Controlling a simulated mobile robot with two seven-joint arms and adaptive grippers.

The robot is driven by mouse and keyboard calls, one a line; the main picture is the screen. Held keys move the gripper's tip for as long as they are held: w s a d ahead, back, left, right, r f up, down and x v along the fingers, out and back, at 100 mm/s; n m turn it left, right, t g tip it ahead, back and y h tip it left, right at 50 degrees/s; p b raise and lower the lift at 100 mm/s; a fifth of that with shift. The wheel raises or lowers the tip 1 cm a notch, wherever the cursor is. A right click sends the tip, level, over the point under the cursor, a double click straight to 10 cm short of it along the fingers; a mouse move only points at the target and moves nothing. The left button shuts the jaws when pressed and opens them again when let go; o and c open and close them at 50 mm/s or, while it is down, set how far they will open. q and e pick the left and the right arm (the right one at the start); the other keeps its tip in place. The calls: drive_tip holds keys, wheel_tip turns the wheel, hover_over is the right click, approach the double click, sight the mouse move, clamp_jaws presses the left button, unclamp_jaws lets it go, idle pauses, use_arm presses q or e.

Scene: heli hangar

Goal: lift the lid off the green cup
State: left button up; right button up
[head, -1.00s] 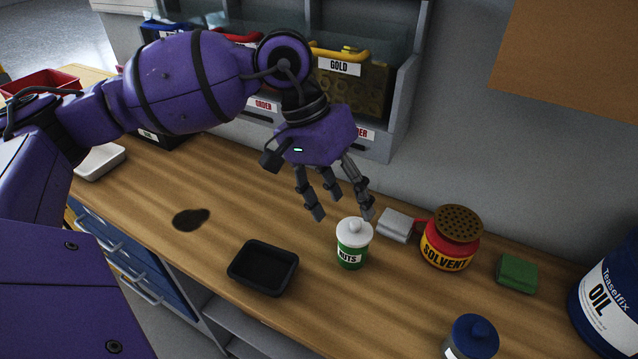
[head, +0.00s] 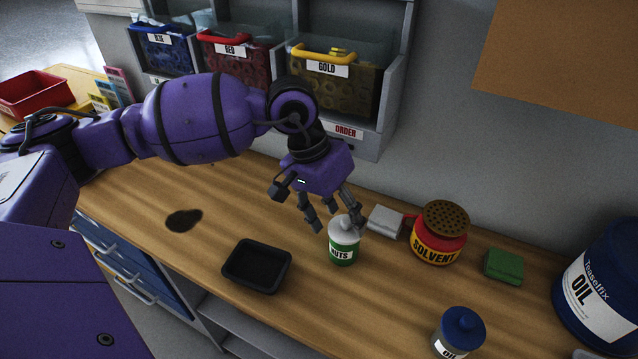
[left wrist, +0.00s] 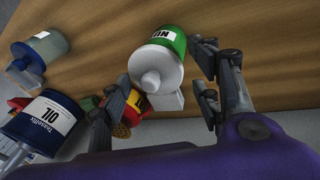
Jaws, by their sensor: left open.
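The green cup (head: 344,257) stands upright on the wooden workbench, with a label reading "NUTS". Its white lid (head: 342,228) with a round knob sits on top. In the left wrist view the green cup (left wrist: 166,42) and the white lid (left wrist: 154,72) lie between the spread fingers. My left gripper (head: 338,226) is open, just above and behind the lid, its fingers coming down on either side of it. I cannot see clear contact. My right gripper is not in view.
A black tray (head: 257,267) lies left of the cup. A blue-lidded oil jar (head: 460,334) stands in front. Storage bins (head: 333,85) stand behind.

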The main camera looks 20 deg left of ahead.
sight(346, 217)
use_arm(q)
drive_tip(key=c, duration=0.8)
drive_tip(key=shift+w+r, duration=0.1)
drive_tip(key=shift+r, duration=0.1)
drive_tip(key=shift+c, duration=0.2)
drive_tip(key=shift+r, duration=0.25)
wheel_tip(346, 217, up, 2)
drive_tip(key=shift+r, duration=0.15)
drive_tip(key=s+a+r+b, duration=0.1)
drive_tip(key=s+a+r, duration=0.1)
drive_tip(key=s+r, duration=0.7)
drive_tip(key=shift+s+a+r, duration=0.2)
drive_tip(key=shift+s+r, duration=0.2)
drive_tip(key=shift+s, duration=2.05)
